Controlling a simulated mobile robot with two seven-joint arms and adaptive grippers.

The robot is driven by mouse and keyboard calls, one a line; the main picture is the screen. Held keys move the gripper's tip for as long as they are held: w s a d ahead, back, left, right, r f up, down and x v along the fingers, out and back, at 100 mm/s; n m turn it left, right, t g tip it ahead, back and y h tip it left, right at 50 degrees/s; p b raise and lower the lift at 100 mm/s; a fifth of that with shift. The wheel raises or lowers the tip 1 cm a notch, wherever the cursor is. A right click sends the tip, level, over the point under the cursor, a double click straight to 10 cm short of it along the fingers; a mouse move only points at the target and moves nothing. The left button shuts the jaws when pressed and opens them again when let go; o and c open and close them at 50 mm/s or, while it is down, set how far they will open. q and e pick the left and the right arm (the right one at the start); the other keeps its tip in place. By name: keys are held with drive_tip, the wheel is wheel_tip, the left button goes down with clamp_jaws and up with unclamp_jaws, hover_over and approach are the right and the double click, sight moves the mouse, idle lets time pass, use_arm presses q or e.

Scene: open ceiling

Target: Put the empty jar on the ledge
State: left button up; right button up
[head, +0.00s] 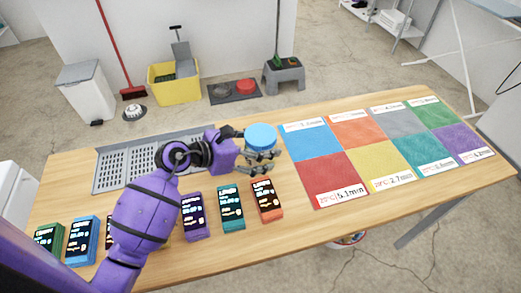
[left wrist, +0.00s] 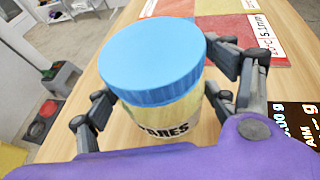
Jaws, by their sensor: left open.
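A jar with a blue lid (head: 260,136) stands at the middle of the table, near its back edge. In the left wrist view the jar (left wrist: 155,65) has a pale yellowish body with dark lettering ending in "ARES". I cannot tell whether it is empty. My left gripper (head: 262,160) is open, with its fingers on either side of the jar; in the left wrist view the gripper (left wrist: 165,112) shows them flanking its body. Whether they touch it is unclear. No ledge can be picked out with certainty. My right gripper is out of view.
Colored labelled squares (head: 385,150) cover the table's right part. Several small boxes with lit faces, including an orange one (head: 267,200) and a teal one (head: 231,208), line the front. A perforated metal tray (head: 113,171) lies at back left, partly behind my arm.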

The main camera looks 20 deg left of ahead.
use_arm(q)
drive_tip(key=shift+w, duration=0.1)
drive_tip(key=c, duration=1.3)
